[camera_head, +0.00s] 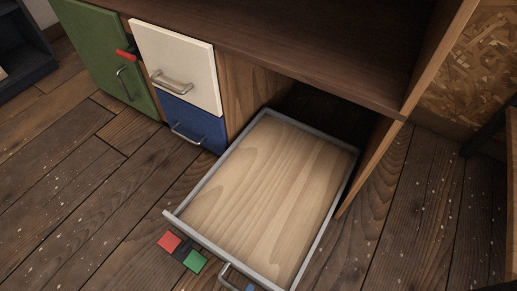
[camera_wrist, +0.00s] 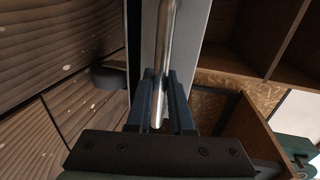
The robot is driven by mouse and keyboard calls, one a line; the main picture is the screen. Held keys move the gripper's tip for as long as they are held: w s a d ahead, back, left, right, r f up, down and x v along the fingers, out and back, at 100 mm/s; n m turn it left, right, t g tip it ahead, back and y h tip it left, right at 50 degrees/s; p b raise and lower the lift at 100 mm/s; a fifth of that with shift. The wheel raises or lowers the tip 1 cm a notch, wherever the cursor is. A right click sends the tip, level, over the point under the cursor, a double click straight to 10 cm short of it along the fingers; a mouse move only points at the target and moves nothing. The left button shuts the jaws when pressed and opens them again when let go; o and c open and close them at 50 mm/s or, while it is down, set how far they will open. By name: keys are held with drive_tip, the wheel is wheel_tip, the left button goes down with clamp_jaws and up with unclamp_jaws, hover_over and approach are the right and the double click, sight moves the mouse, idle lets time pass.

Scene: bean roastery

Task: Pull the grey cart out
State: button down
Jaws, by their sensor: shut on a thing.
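The grey cart (camera_head: 192,231) is a low tray with a grey rim and a bare pale wood floor. It stands partly out of the dark bay under the wooden counter, its back end still inside. Its metal bar handle (camera_head: 228,275) is on the front face, at the bottom of the head view. In the wrist view the handle (camera_wrist: 167,28) runs between the blue fingers of my gripper (camera_wrist: 160,80), which is shut on it. The cart's grey front (camera_wrist: 186,45) is behind the handle. In the head view my gripper is almost wholly out of frame.
A red pad (camera_head: 169,243) and a green pad (camera_head: 195,262) are low at the cart's front. Left of the bay are a white drawer (camera_head: 176,62), a blue drawer (camera_head: 190,122) and a green door (camera_head: 100,55) with a red latch (camera_head: 125,55). The plank floor (camera_head: 80,190) looks clear.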

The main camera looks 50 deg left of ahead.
drive_tip(key=v, duration=0.2)
drive_tip(key=f+v, duration=0.1)
drive_tip(key=v, duration=0.2)
drive_tip(key=shift+s, duration=0.4)
drive_tip(key=c, duration=0.8)
unclamp_jaws()
drive_tip(key=shift+d, duration=0.1)
drive_tip(key=p+v, duration=0.3)
drive_tip(key=v, duration=1)
